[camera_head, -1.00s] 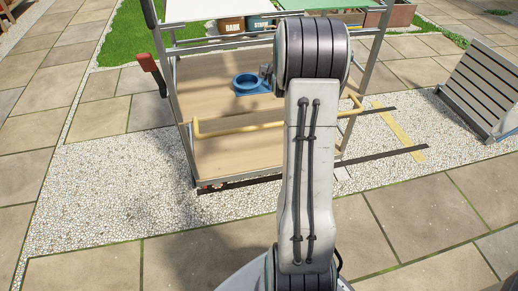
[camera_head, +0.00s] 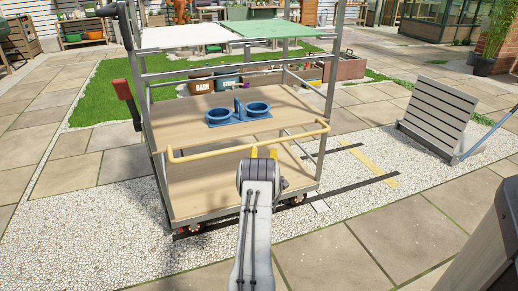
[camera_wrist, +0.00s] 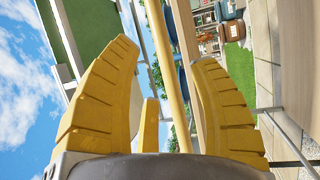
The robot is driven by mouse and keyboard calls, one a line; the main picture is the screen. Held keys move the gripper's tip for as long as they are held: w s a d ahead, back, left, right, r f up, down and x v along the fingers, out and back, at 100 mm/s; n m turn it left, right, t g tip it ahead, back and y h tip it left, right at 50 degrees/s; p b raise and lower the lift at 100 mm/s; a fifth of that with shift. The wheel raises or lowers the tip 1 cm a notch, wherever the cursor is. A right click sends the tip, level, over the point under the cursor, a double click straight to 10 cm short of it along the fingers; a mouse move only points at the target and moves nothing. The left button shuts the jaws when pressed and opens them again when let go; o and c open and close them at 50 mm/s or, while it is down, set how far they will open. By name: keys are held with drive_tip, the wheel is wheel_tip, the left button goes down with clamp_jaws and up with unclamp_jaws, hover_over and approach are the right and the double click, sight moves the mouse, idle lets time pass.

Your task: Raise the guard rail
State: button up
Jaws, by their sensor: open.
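The guard rail (camera_head: 212,152) is a yellow bar with bent ends across the front of a grey-framed cart (camera_head: 150,118), low by the wooden shelf's front edge. My gripper (camera_head: 264,153) is at the rail's middle, its yellow fingertips just by the bar. In the wrist view, the gripper (camera_wrist: 165,95) is open, with one finger on each side. The rail (camera_wrist: 165,60) runs lengthwise through the gap between them there. I cannot tell whether a finger touches it. My forearm hides the shelf behind it.
A blue two-ring holder (camera_head: 238,115) sits on the upper shelf (camera_head: 185,110). A red-handled lever (camera_head: 126,100) is on the cart's left post. A slatted panel (camera_head: 438,108) stands at the right. Gravel and paving in front are open.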

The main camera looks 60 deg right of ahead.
sight(264, 144)
drive_tip(key=shift+f+b+x, duration=0.2)
drive_tip(key=shift+b+x, duration=1.95)
drive_tip(key=shift+b, duration=0.4)
drive_tip(key=shift+x, duration=1.25)
drive_tip(key=shift+o, duration=0.2)
drive_tip(key=shift+r, duration=0.15)
clamp_jaws()
